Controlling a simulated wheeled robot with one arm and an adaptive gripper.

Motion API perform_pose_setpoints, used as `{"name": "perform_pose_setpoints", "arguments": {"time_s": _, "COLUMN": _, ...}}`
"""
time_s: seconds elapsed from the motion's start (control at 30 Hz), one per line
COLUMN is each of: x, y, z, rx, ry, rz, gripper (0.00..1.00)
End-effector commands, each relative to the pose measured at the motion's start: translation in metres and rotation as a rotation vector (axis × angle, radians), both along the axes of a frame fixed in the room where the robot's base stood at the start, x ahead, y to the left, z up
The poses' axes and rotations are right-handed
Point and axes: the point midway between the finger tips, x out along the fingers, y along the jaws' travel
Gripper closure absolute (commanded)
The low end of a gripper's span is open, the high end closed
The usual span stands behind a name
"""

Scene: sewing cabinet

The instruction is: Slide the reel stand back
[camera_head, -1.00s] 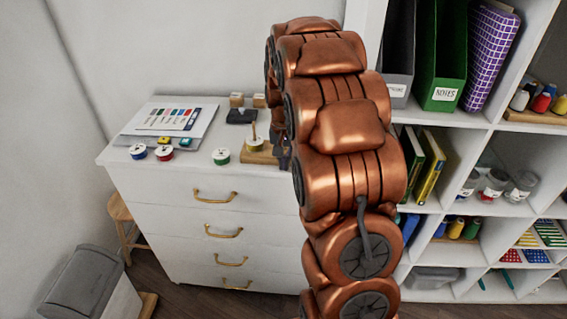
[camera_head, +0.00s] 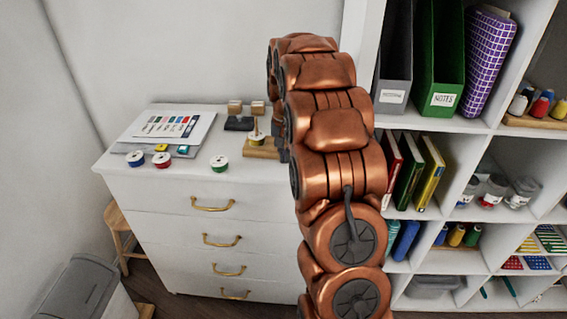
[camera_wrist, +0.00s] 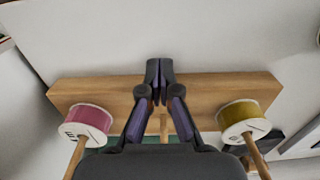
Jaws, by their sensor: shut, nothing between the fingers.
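The reel stand (camera_head: 264,150) is a light wooden board on the white drawer cabinet's top. In the head view its left end shows with a yellow reel (camera_head: 257,137) on a peg; my arm hides the rest. In the wrist view the board (camera_wrist: 222,92) spans the picture, with a pink reel (camera_wrist: 90,118) at the left and the yellow reel at the right (camera_wrist: 242,120). My gripper (camera_wrist: 160,98) is shut and empty at the middle of the board. Whether its fingertips touch the board I cannot tell. The head view hides the fingertips behind my arm.
A black object (camera_head: 238,123) and two small wooden blocks (camera_head: 246,107) lie left of and behind the stand. Loose reels (camera_head: 219,163) and a colour chart (camera_head: 172,124) lie further left. An open shelf unit (camera_head: 460,122) stands at the right.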

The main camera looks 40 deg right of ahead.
Motion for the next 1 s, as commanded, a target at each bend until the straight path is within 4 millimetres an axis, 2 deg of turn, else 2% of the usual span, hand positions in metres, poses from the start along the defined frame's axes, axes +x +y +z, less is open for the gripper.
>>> {"name": "perform_pose_setpoints", "arguments": {"time_s": 0.37, "x": 0.027, "y": -0.024, "z": 0.000, "rx": -0.001, "ry": -0.001, "rz": 0.000, "gripper": 1.00}}
{"name": "perform_pose_setpoints", "arguments": {"time_s": 1.0, "x": 0.028, "y": -0.026, "z": 0.000, "rx": -0.001, "ry": 0.001, "rz": 0.000, "gripper": 1.00}}
